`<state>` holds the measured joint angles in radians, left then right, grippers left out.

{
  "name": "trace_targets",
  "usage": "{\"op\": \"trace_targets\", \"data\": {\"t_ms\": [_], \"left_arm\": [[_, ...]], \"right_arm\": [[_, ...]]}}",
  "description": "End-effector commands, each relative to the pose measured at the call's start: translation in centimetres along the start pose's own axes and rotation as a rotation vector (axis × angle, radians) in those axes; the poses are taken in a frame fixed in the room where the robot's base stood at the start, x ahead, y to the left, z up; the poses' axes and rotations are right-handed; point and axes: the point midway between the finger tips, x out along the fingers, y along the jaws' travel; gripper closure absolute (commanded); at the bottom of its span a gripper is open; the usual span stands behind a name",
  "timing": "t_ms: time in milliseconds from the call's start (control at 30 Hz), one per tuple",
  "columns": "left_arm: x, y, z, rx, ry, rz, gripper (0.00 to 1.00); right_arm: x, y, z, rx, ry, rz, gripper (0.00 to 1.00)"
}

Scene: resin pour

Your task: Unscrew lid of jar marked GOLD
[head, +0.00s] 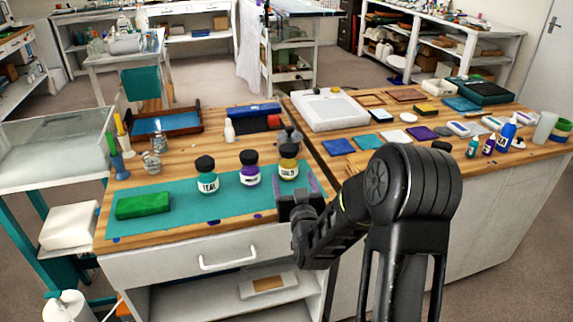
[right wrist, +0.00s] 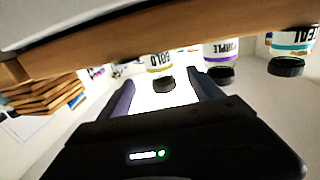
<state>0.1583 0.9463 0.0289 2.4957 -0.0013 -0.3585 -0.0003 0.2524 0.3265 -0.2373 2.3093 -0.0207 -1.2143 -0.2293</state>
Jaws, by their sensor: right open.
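The jar marked GOLD (head: 288,169) stands upright at the right end of the teal mat (head: 165,215), its black lid (head: 289,150) on. In the right wrist view, which is upside down, the GOLD jar (right wrist: 160,62) and its lid (right wrist: 163,84) appear beyond and between my fingers. My right gripper (head: 296,186) is open and empty, just in front of the jar on the near side. I see no contact with the jar. My left gripper is in neither view.
The PURPLE jar (head: 249,174) and the TEAL jar (head: 206,181) stand left of the GOLD jar, both with black lids. A green block (head: 143,205) lies at the mat's left. A clear-topped container and a white bottle (head: 229,131) stand behind. The mat's front is clear.

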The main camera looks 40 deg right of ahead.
Motion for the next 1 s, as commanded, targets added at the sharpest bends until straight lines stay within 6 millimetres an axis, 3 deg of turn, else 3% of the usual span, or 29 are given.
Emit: {"op": "trace_targets", "data": {"t_ms": [200,567,833,1000], "left_arm": [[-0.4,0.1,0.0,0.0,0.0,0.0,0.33],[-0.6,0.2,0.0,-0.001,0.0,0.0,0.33],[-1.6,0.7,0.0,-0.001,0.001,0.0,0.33],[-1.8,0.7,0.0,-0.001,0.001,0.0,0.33]], "right_arm": [[2.0,0.0,-0.1,0.0,0.0,0.0,0.26],[2.5,0.0,-0.1,0.0,0.0,0.0,0.26],[6.2,0.0,-0.5,-0.001,0.001,0.0,0.26],[7.3,0.0,-0.3,0.0,0.0,0.0,0.26]]}}
